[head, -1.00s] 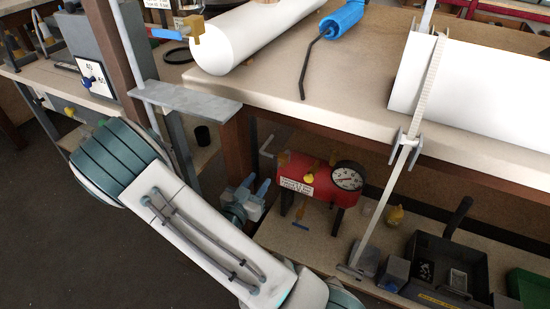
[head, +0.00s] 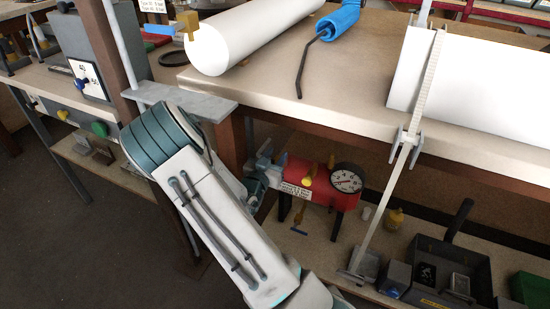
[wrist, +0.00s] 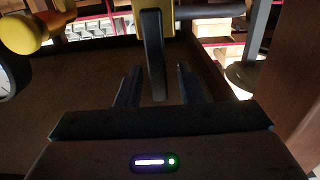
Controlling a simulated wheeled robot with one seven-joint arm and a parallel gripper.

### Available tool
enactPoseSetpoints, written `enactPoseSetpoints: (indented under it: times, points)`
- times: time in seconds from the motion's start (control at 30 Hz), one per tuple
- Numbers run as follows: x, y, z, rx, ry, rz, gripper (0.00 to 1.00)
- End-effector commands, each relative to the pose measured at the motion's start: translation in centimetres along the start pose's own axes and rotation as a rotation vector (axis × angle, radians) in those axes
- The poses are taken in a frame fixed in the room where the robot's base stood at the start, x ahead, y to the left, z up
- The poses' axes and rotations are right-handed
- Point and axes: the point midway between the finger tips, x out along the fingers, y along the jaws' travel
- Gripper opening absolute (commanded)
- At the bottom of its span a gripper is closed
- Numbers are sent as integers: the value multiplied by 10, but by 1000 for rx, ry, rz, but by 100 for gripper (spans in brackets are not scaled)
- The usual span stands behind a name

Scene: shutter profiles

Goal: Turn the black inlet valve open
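The red tank (head: 322,188) stands on the lower shelf, with a round dial gauge (head: 347,181), a white label and a yellow knob (head: 307,181) on its front. My gripper (wrist: 158,88) is at the tank's left end, partly hidden behind my arm in the head view. In the wrist view its two dark fingers are apart. A black lever (wrist: 153,55), which looks like the inlet valve's handle, reaches down between them with a gap on each side. Behind it is a brass-coloured body. The black lever cannot be made out in the head view.
The worktop (head: 330,95) lies above the tank, with a white cylinder (head: 240,40) and a blue-handled tool (head: 338,22) on it. A slanted pale bar (head: 390,200) and a black pan (head: 445,260) are right of the tank. A brown post (head: 230,145) stands left.

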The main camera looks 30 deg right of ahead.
Motion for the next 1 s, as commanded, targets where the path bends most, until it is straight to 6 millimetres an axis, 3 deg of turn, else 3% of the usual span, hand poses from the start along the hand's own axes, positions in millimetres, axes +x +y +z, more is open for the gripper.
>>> enactPoseSetpoints:
  times: [0.23, 0.33, 0.37, 0.73, 1.0]
  points:
    - [0, 0, 0, -1, 0, 0, 32]
    - [0, 0, 0, -1, 0, 0, 4]
    - [0, 0, 0, -1, 0, 0, 0]
    - [0, -2, -1, -34, 0, -1, 0]
    - [0, -11, -1, -187, 0, -3, 0]
